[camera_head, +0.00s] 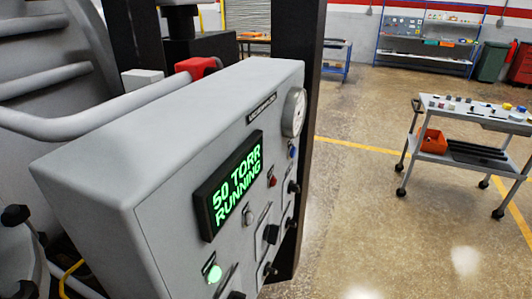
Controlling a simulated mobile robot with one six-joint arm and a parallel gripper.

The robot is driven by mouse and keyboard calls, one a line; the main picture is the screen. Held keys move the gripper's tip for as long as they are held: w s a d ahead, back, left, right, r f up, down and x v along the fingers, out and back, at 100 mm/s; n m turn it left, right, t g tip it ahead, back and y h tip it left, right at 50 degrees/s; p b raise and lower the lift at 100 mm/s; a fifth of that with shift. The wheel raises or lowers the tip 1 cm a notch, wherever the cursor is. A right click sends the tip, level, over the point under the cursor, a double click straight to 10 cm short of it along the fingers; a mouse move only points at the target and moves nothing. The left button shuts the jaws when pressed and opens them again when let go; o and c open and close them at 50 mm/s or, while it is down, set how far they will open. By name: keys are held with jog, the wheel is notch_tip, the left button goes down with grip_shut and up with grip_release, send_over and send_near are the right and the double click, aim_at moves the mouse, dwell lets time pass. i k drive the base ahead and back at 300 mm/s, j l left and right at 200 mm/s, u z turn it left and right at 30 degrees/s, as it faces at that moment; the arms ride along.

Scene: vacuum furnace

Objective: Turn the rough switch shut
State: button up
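The grey control box (120,145) of the furnace fills the left and middle of the view, its panel facing right and seen at a steep slant. Its display (228,186) reads "50 TORR RUNNING" in green. Below and right of the display are several black switches, among them an upper right one (293,187), a middle one (271,233) and a lower one (270,268). Their labels are too small to read, so I cannot tell which is the rough switch or how it is set. A green light (214,273) glows at lower left. My gripper is not in view.
A round gauge (293,112) is at the panel's upper right corner. A dark post (297,60) stands behind the box. A grey wheeled cart (445,160) with an orange bin (433,141) stands at right. The floor (365,210) between panel and cart is clear.

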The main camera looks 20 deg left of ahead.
aim_at(271, 232)
jog(key=l+u, duration=0.2)
jog(key=u, duration=0.25)
jog(key=l+u, duration=0.15)
jog(key=u, duration=0.3)
jog(key=k+l+u, duration=0.1)
jog(key=u, duration=0.4)
jog(key=k+l+u, duration=0.1)
jog(key=u, duration=0.35)
jog(key=l, duration=0.1)
